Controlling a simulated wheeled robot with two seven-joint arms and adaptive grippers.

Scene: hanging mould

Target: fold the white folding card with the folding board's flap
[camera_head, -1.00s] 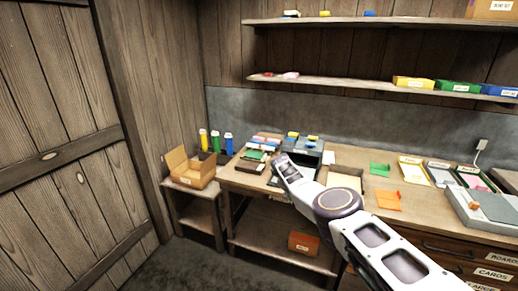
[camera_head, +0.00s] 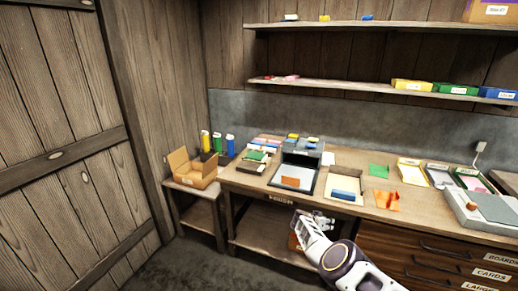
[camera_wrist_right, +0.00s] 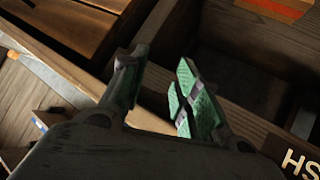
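My right gripper (camera_head: 312,224) is below the front edge of the workbench, in front of its lower shelf. In the right wrist view its fingers (camera_wrist_right: 155,88) stand apart with green pads and nothing between them. A dark-framed board (camera_head: 272,182) on the bench bears a white sheet (camera_head: 307,172) with an orange piece on it. A light grey board (camera_head: 458,208) with a grey-green panel (camera_head: 495,207) lies at the right end of the bench. I cannot tell for certain which is the folding board, or whether the white sheet is the folding card. My left gripper is not in view.
A shallow tray (camera_head: 338,178) with a blue piece (camera_head: 346,195) stands right of the dark-framed board. Green (camera_head: 378,171) and orange (camera_head: 387,201) pieces lie further right. An open cardboard box (camera_head: 190,178) stands on the side table. Drawers (camera_head: 420,246) are under the bench.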

